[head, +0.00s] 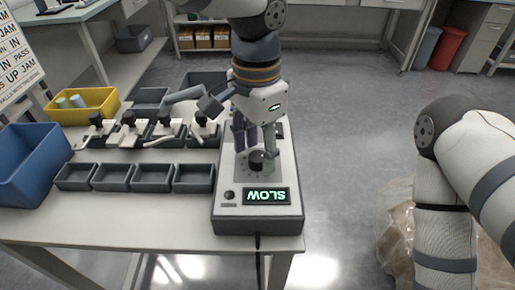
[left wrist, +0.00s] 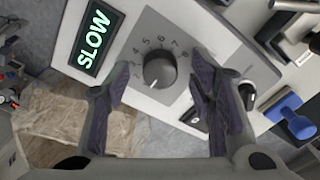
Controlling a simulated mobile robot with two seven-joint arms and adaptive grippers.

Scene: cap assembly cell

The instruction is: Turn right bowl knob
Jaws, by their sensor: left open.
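A dark round knob (head: 257,161) sits on the top of a grey control box (head: 229,216). The box's display (head: 266,197) reads SLOW in green, upside down in the head view. In the left wrist view the knob (left wrist: 160,68) has a white pointer line and a ring of numbers on a grey plate. My left gripper (head: 254,147) is open and points down over the box. In the left wrist view its fingers lie on either side of the knob; contact cannot be told. My right gripper is out of view; only its arm shows.
A small black button (head: 229,194) is beside the display.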

